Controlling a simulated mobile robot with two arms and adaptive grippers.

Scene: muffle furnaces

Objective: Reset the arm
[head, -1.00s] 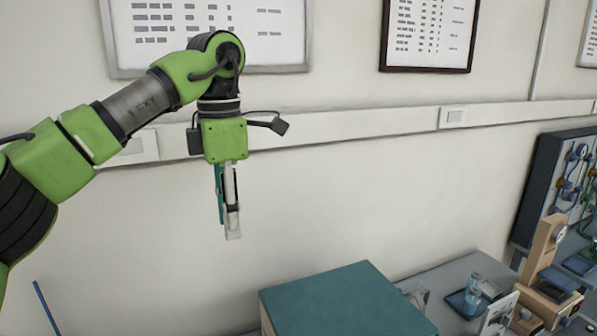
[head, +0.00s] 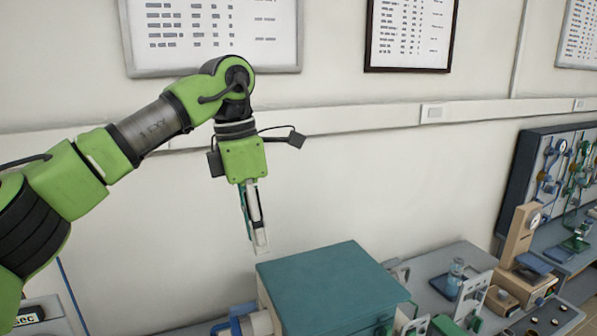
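My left arm comes in from the left, and its gripper (head: 259,243) points down in front of the wall. The fingers show nearly edge-on, one teal and one pale, so their opening cannot be judged. I see no object held at their tips. The gripper appears just above the back left part of a teal-topped box (head: 330,282), which looks like a furnace; the distance between them is unclear. My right gripper is not in view.
A grey bench (head: 425,268) runs right of the box. On it are a bottle (head: 456,272) on a blue tray and a beige instrument with a dial (head: 521,238). A dark panel with gauges (head: 555,165) stands at the right. Framed notices (head: 410,32) hang on the wall.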

